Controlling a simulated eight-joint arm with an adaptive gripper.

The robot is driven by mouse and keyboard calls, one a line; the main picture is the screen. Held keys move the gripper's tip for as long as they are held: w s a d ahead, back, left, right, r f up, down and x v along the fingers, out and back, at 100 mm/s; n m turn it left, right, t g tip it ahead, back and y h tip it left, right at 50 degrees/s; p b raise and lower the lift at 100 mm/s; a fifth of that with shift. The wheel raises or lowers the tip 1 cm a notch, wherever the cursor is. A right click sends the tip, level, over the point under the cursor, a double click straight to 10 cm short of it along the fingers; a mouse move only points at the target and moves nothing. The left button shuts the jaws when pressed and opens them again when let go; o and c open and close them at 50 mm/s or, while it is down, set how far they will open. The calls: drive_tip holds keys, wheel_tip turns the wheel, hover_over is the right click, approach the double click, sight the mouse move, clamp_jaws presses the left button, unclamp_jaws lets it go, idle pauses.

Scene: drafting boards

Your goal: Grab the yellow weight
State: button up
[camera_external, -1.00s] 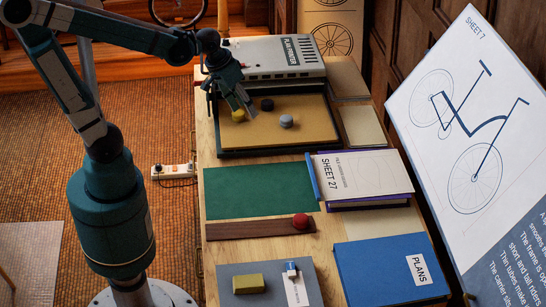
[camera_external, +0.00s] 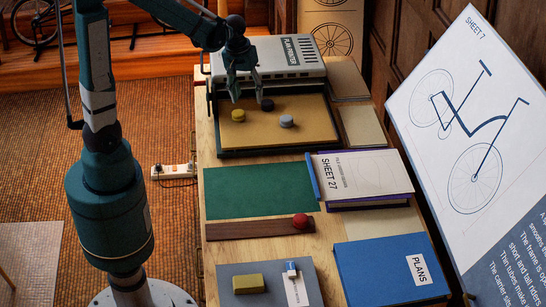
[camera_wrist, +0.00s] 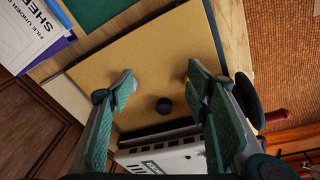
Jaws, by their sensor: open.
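The yellow weight (camera_external: 238,115) is a small round piece on the tan board in the tray, at its left in the external view. A grey-blue weight (camera_external: 286,121) lies farther right. My gripper (camera_external: 247,97) is open and empty, pointing down above the board's back left part, near the yellow and dark weights. Its spread fingers (camera_wrist: 162,77) show in the wrist view.
The tan board lies in a dark-rimmed tray (camera_external: 310,150). A grey plan printer (camera_external: 270,60) stands close behind it. The board's front part is clear.

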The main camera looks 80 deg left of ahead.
sight(238, 112)
drive_tip(key=s+a+f+n, duration=0.1)
drive_tip(key=a+f, duration=0.1)
drive_tip(key=a, duration=0.2)
drive_tip(key=s+a+f+n+g+p, duration=0.1)
drive_tip(key=a+f+n, duration=0.1)
drive_tip(key=a+f, duration=0.1)
drive_tip(key=s+a+f+n+p, duration=0.1)
drive_tip(key=a+f, duration=0.1)
drive_tip(key=a, duration=0.2)
drive_tip(key=shift+s+a+f+n+g+h, duration=0.1)
drive_tip(key=shift+a+f+n+g+h, duration=0.2)
drive_tip(key=shift+a+h, duration=0.1)
drive_tip(key=shift+f, duration=0.1)
drive_tip(key=shift+f, duration=1.2)
drive_tip(key=shift+f, duration=0.1)
drive_tip(key=shift+w+f+b, duration=0.2)
drive_tip(key=shift+f+b, duration=0.25)
drive_tip(key=shift+f, duration=2.05)
drive_tip(key=c, duration=1.3)
drive_tip(key=shift+o, duration=0.2)
